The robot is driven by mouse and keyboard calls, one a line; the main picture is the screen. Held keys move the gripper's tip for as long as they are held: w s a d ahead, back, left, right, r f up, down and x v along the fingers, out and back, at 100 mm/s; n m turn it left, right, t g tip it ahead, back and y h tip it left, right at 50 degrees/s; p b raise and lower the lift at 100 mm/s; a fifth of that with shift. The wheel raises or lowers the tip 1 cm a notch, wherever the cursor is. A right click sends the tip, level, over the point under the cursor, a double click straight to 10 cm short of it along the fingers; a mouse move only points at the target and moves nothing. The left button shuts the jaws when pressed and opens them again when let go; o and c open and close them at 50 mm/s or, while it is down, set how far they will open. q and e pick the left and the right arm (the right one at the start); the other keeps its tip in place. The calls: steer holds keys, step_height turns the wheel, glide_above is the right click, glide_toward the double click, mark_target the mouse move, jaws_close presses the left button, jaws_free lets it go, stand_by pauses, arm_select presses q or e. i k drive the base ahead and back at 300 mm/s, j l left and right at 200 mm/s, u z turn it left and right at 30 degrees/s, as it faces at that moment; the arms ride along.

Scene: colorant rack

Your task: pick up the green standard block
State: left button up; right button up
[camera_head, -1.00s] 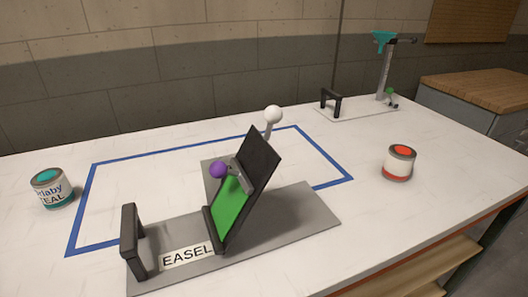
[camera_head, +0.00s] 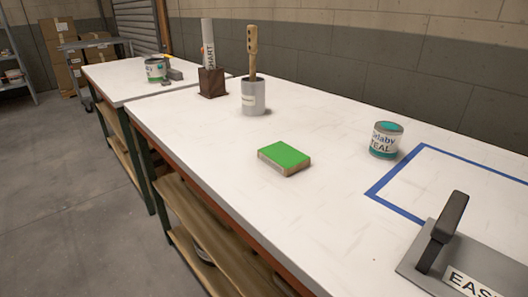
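Neither of my grippers is in view.
A teal-labelled paint can (camera_head: 386,141) stands right of the block. A grey pot with a wooden handle in it (camera_head: 254,97) and a dark wooden holder with a rolled chart (camera_head: 212,82) stand behind it. The easel's grey base (camera_head: 480,262) is at lower right. The table around the block is clear.

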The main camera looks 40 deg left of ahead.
mark_target(287, 160)
steer(key=u, duration=0.95)
steer(key=j, duration=0.6)
steer(key=k+j+z, duration=0.1)
steer(key=j, duration=0.55)
